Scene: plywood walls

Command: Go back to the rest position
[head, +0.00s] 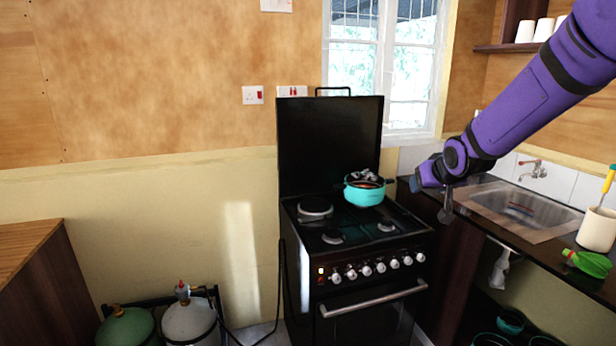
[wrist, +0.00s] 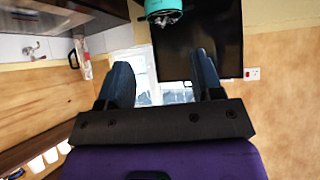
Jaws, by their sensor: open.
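My purple arm reaches in from the upper right in the head view. My gripper (head: 420,182) is near the right side of the stove, to the right of a teal pot. In the wrist view my gripper (wrist: 162,82) shows two dark blue fingers spread apart, with nothing between them. The teal pot (head: 364,194) stands on a back burner of the black stove (head: 340,240), with something dark and grey in it. The pot also shows at the top of the wrist view (wrist: 163,7), beyond the fingers and apart from them.
The raised stove lid (head: 328,140) stands behind the burners. To the right are a sink (head: 522,208), a white utensil cup (head: 597,230) and a green bottle (head: 586,263) on the counter. Gas cylinders (head: 190,322) stand on the floor at left. A shelf with white cups (head: 525,31) hangs upper right.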

